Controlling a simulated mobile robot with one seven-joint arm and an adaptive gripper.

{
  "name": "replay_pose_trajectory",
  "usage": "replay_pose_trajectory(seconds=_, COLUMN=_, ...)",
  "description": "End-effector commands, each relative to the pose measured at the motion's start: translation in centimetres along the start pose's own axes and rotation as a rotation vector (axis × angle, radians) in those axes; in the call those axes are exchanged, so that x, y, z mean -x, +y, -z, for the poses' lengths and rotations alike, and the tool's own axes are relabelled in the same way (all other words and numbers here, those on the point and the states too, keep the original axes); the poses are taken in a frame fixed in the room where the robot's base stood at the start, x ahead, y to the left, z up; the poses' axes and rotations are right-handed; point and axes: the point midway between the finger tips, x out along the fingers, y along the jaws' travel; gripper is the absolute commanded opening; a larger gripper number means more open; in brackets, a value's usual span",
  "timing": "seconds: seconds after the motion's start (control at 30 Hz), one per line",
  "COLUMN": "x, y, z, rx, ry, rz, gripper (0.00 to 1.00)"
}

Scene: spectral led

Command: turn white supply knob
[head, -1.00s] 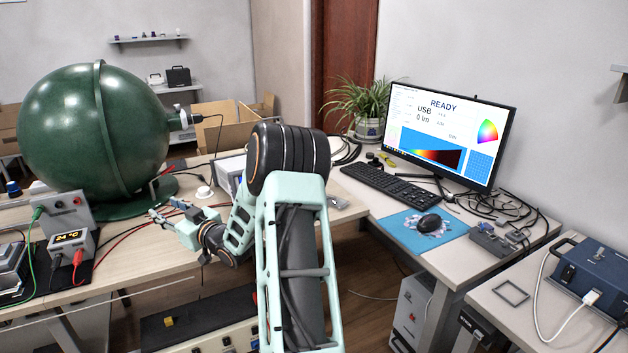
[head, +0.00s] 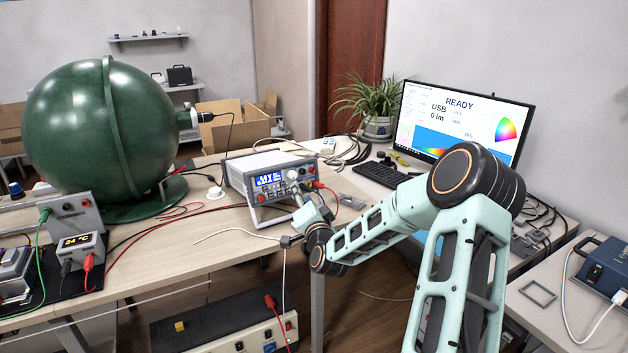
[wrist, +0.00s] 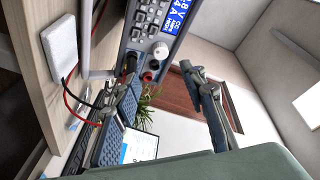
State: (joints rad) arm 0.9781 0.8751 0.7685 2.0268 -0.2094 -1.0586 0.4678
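The white supply knob (head: 293,175) is on the front of the bench power supply (head: 262,160), right of its lit blue display. In the wrist view the white knob (wrist: 161,50) is round and clear below the display, on the supply's panel (wrist: 150,20). My gripper (head: 308,203) is just in front of the supply's right side in the head view, below the knob and partly blending with the leads. In the wrist view my gripper (wrist: 202,82) is right of and below the knob, apart from it. Its fingers look separated, with nothing between them.
Red and black leads (head: 325,188) plug into the supply near the knob. A white cable (head: 235,233) hangs over the table front. The green sphere (head: 95,130) stands left. The monitor (head: 465,120) and keyboard (head: 378,175) are at right.

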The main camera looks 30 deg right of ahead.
Motion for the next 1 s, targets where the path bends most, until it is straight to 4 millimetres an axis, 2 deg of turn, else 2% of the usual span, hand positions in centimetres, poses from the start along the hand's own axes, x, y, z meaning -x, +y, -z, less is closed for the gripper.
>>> replay_pose_trajectory(seconds=0.17, x=-1.6, y=-0.1, z=0.0, rx=-0.002, ry=0.001, rz=0.002, gripper=0.39)
replay_pose_trajectory(seconds=0.6, x=-8.4, y=-0.1, z=-0.1, rx=0.000, ry=0.001, rz=0.002, gripper=0.39)
replay_pose_trajectory(seconds=0.8, x=-10.1, y=-0.1, z=-0.1, rx=0.002, ry=-0.001, rz=0.002, gripper=0.39)
replay_pose_trajectory(seconds=1.0, x=-10.7, y=-0.1, z=0.0, rx=0.002, ry=-0.001, rz=0.002, gripper=0.39)
